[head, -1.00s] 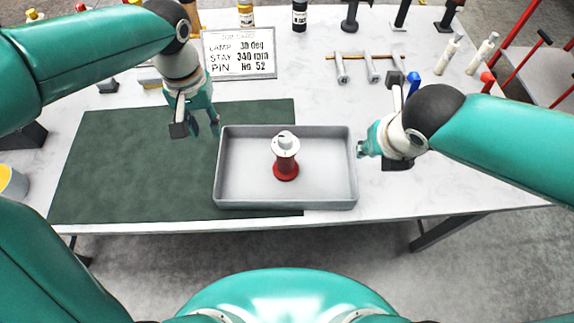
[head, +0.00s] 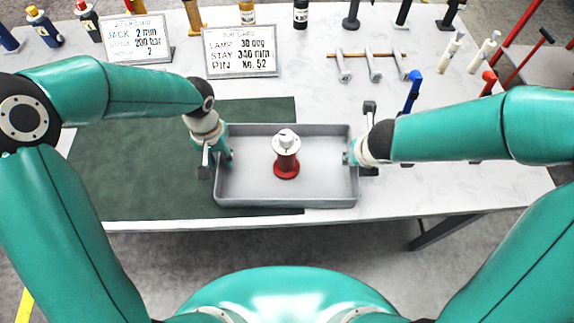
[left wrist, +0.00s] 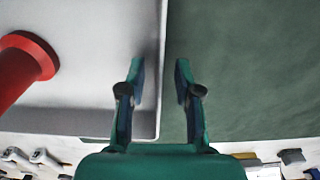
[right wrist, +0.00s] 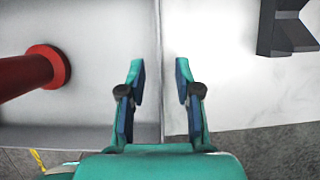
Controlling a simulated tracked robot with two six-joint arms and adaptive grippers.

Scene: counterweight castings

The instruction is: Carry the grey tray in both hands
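The grey tray (head: 250,197) sits on the table, its left part over the dark green mat. A red flanged piece with a white top (head: 287,160) stands upright in it. My left gripper (head: 217,163) is open at the tray's left wall; in the left wrist view the tray wall (left wrist: 159,60) runs between the two fingers, with gaps on both sides. My right gripper (head: 358,164) is open at the right wall; in the right wrist view the tray (right wrist: 100,70) has its wall between the spread fingers, apparently untouched.
The green mat (head: 120,180) lies left of the tray. Behind it stand a job card (head: 240,52) and another sign (head: 135,40). A rack with metal pins (head: 373,68), a blue-handled tool (head: 412,92) and white bottles (head: 449,52) are at the back right. The front table edge is clear.

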